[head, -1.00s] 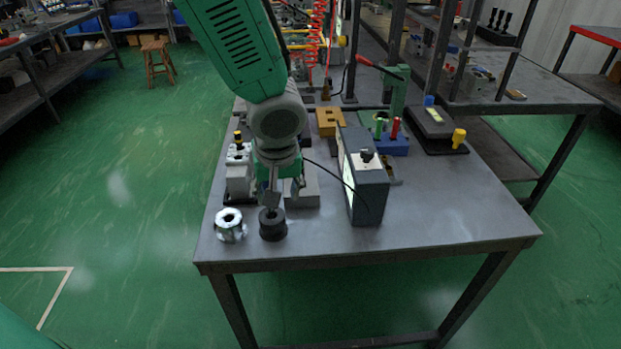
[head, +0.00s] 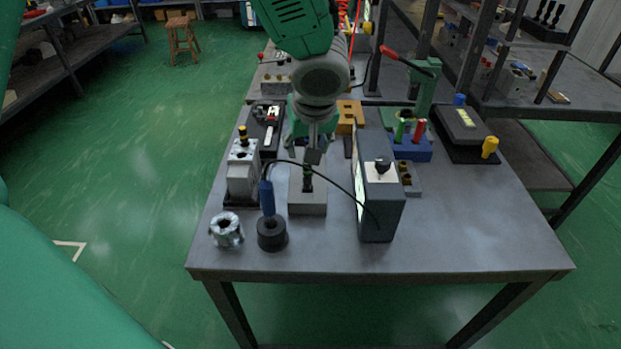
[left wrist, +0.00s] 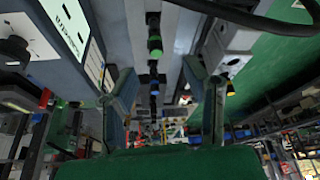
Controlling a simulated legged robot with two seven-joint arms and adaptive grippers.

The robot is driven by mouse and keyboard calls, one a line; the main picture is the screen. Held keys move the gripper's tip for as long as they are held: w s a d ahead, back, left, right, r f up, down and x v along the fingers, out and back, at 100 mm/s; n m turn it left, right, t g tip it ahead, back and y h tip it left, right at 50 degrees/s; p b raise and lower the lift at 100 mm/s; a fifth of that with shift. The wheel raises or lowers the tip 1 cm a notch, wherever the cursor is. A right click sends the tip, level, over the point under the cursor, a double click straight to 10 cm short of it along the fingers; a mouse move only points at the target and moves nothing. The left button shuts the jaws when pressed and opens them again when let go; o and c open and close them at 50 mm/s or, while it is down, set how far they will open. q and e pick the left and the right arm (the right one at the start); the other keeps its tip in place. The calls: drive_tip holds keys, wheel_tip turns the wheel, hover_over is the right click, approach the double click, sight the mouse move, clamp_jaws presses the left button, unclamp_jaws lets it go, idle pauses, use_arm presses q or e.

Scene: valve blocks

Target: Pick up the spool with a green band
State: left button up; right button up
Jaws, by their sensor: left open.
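The dark spool with a green band (head: 307,178) stands upright in a grey block (head: 308,204) on the table. In the left wrist view the green-banded spool (left wrist: 154,46) shows at the top, beyond and between the fingers. My left gripper (head: 314,154) hangs just above and behind the spool in the head view, partly covering its upper end. Its two fingers are spread apart with nothing between them in the left wrist view (left wrist: 165,98). I cannot tell the exact gap between gripper and spool. My right gripper is not in view.
A tall grey box with a knob (head: 380,200) stands close right, with a black cable looping across. A grey valve block (head: 242,175) stands left. A black ring (head: 272,234) with a blue handle (head: 267,196) and a silver ring (head: 227,231) stand in front. The front right table is clear.

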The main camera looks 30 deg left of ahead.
sight(310, 168)
use_arm(q)
drive_tip(key=x, duration=0.4)
drive_tip(key=shift+w+f+b, duration=0.1)
drive_tip(key=shift+f+b, duration=0.2)
drive_tip(key=shift+f, duration=0.1)
drive_tip(key=shift+w+d+f, duration=0.15)
drive_tip(key=shift+w+f, duration=0.1)
drive_tip(key=shift+f, duration=0.55)
drive_tip(key=x, duration=0.3)
drive_tip(key=shift+w+f, duration=0.1)
drive_tip(key=shift+f, duration=0.25)
drive_tip(key=shift+w+a+f, duration=0.1)
drive_tip(key=shift+a+f, duration=0.15)
drive_tip(key=shift+a, duration=0.15)
drive_tip(key=shift+c, duration=0.4)
drive_tip(key=shift+d, duration=0.15)
drive_tip(key=c, duration=0.7)
drive_tip(key=shift+d, duration=0.2)
clamp_jaws()
